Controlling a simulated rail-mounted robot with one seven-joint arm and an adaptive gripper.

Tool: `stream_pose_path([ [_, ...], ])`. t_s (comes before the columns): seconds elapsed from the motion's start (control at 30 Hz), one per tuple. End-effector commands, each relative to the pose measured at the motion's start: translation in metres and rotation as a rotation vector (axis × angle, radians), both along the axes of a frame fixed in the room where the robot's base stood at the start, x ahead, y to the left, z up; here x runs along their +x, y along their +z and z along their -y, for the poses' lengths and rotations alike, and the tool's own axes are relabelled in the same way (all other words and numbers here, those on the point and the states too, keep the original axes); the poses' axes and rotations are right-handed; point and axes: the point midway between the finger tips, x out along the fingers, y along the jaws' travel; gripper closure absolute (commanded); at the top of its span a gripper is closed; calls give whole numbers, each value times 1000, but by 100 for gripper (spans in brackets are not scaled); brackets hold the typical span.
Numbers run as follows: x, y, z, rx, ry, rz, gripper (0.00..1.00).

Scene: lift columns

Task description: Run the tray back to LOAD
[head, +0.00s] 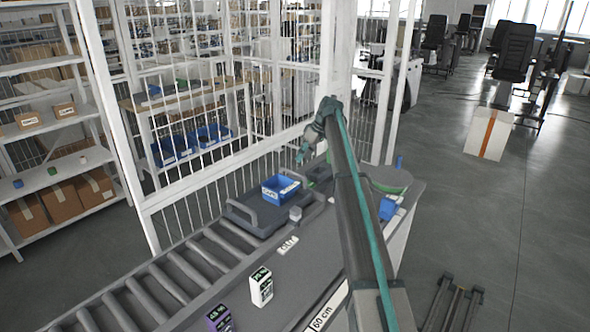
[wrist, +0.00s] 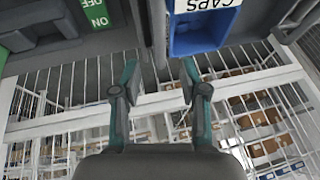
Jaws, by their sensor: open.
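The grey tray (head: 240,213) sits at the far end of the roller conveyor (head: 167,283), its handles up. A blue bin (head: 281,189) with a white label stands on it; in the wrist view the bin (wrist: 205,35) reads "CAPS". My gripper (head: 302,155) is beyond and above the tray, pointing down. In the wrist view my gripper (wrist: 160,72) is open with nothing between its fingers. A green switch panel (wrist: 94,14) marked ON and OFF shows at the upper left there. No LOAD marking is readable.
A white barred fence (head: 200,170) runs along the conveyor's far side. A white box (head: 261,286) and a purple box (head: 219,318) stand on the near counter. The near rollers are empty.

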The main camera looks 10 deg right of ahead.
Motion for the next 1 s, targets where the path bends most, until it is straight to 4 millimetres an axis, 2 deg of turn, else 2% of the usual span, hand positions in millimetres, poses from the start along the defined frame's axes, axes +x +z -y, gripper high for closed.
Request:
stream_pose_path([
  [0.2, 5, -34, -16, 0, 1, -3, 57],
  [0.4, 10, -58, -25, 0, 0, -2, 57],
  [0.6, 12, -69, -30, -1, -1, -1, 57],
  [0.87, 12, -70, -30, 0, -1, 0, 57],
  [1.0, 12, -70, -30, 0, -1, 0, 78],
])
